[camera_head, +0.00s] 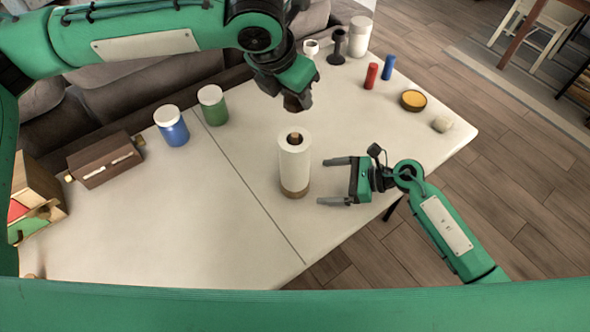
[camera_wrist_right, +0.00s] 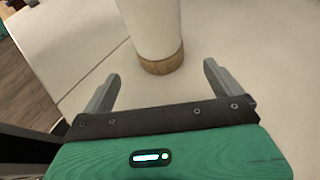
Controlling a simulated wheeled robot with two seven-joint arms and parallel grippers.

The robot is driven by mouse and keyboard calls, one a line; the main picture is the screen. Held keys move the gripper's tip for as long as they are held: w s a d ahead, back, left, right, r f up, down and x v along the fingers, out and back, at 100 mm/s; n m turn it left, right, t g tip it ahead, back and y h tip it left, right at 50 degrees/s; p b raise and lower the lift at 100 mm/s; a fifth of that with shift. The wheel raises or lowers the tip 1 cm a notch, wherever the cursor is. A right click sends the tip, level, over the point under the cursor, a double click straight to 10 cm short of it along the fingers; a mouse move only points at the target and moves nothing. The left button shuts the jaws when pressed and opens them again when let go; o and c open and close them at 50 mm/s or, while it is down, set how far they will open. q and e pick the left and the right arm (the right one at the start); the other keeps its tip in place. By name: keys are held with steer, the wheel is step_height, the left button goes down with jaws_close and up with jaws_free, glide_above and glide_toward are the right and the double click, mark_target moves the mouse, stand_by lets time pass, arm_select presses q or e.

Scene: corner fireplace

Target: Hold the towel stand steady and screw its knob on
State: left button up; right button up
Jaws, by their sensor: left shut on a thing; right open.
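The towel stand (camera_head: 295,165) stands upright on the table, a white roll on a round wooden base (camera_head: 294,191) with a brown post end (camera_head: 294,138) at its top. In the right wrist view the roll (camera_wrist_right: 154,25) and base (camera_wrist_right: 161,62) are just beyond the fingertips. My right gripper (camera_head: 322,181) is open, low beside the stand on its right, with its fingers pointing at the base and not around it. My left gripper (camera_head: 297,101) points down above the stand's top, apart from it. It is shut on the knob, which its dark fingers largely hide.
Blue (camera_head: 171,127) and green (camera_head: 213,105) jars and a brown box (camera_head: 105,160) stand left. Red (camera_head: 371,76) and blue (camera_head: 388,67) cylinders, an orange-topped dish (camera_head: 413,100) and a pale lump (camera_head: 442,124) are at the right. The table around the stand is clear.

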steer(key=x, duration=0.9)
steer(key=shift+a+f, duration=0.1)
steer(key=shift+a, duration=0.2)
steer(key=c, duration=1.5)
arm_select(q)
glide_above(294, 135)
steer(key=shift+f, duration=2.5)
steer(key=shift+f, duration=0.85)
steer(key=shift+f, duration=0.55)
